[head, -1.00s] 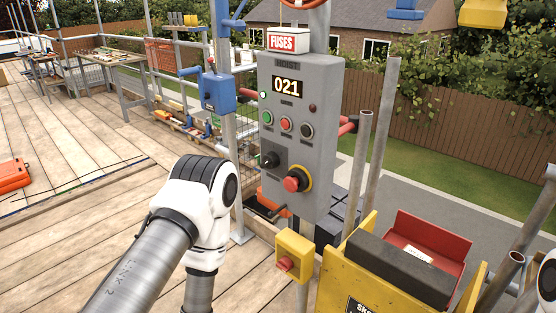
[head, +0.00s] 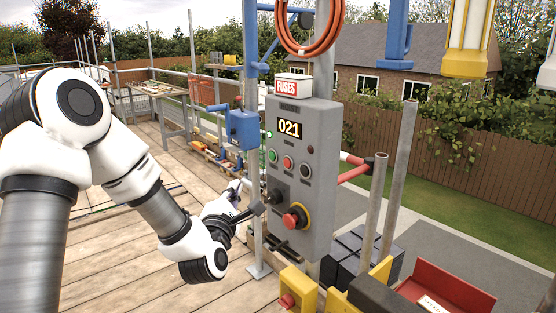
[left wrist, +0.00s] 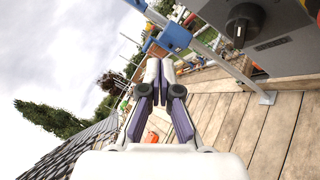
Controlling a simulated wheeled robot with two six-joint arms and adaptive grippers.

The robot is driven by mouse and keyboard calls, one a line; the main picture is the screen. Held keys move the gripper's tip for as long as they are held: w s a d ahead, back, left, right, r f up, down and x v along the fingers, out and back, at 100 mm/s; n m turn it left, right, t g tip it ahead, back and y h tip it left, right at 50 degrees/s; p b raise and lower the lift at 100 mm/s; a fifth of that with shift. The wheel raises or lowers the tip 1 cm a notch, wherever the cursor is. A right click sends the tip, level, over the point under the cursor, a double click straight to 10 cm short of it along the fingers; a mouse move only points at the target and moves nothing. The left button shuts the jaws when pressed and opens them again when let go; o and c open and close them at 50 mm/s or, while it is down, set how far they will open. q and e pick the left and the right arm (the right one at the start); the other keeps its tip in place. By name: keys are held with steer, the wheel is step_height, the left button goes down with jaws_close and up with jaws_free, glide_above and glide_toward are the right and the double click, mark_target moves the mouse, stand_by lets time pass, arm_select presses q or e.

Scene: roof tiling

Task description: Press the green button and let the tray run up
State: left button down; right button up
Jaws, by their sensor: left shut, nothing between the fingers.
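The grey hoist control box (head: 318,213) stands on a post in the middle of the head view, its display (head: 289,128) reading 021. The green button (head: 272,155) is the left one of a row, beside a red button (head: 287,162) and a dark button (head: 305,170). My left gripper (head: 236,187) is left of the box, below the green button and apart from it. In the left wrist view its fingers (left wrist: 160,66) are together and empty; a black knob (left wrist: 244,24) shows at upper right. I cannot tell which thing is the hoist tray. My right gripper is out of view.
A red emergency stop (head: 293,218) sticks out low on the box. A blue box (head: 242,128) on a pole stands just left of it. A red open container (head: 450,285) and a yellow box (head: 298,290) are lower right. Bare deck boards lie left.

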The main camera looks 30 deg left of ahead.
mark_target(272, 156)
arm_select(q)
steer(key=shift+n+t+y, duration=0.3)
steer(key=shift+n+y, duration=0.1)
steer(key=shift+n, duration=0.1)
steer(key=r, duration=0.3)
steer(key=a+r, duration=0.1)
steer(key=shift+s+r, duration=0.3)
steer(key=shift+d, duration=0.1)
steer(key=w+d, duration=0.3)
steer(key=w, duration=0.5)
steer(key=shift+d, duration=0.15)
steer(key=shift+w, duration=0.1)
stand_by(0.4)
